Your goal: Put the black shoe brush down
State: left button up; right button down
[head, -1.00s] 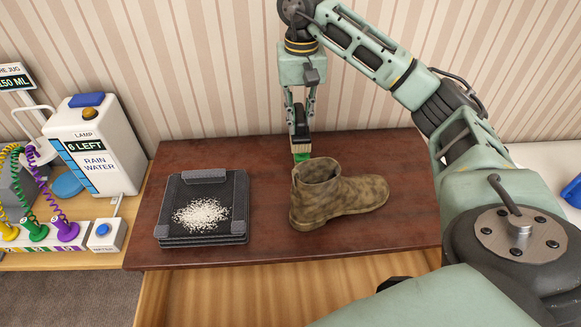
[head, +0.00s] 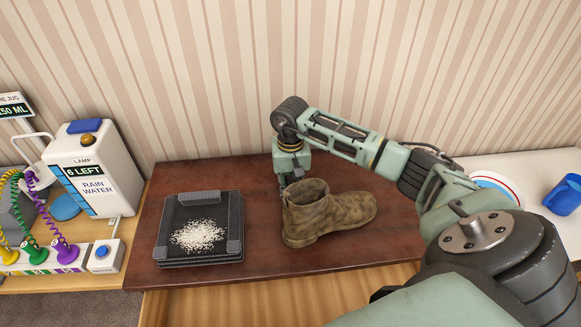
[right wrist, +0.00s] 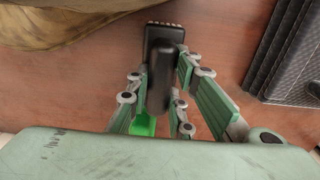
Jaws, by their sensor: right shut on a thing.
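The black shoe brush (right wrist: 160,72) is between the fingers of my right gripper (right wrist: 162,88) in the right wrist view, with a row of pale bristle tufts at its far end. The gripper is shut on it, low over the dark wooden top. In the head view my right gripper (head: 285,181) is behind the boot, which hides its fingertips and the brush. Whether the brush touches the wood cannot be told. A bright green piece (right wrist: 145,125) shows beside the brush's near end. My left gripper is not in view.
A muddy brown boot (head: 325,214) stands just in front of the gripper. A black tray (head: 168,245) with white grains lies to the left. The dark wooden top (head: 262,240) is bare between them. A rain-water tank (head: 95,170) stands further left; a blue mug (head: 562,197) is far right.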

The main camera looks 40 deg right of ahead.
jog(key=shift+f, duration=0.3)
jog(key=c, duration=1.6)
grip_release()
jog(key=shift+o, duration=0.2)
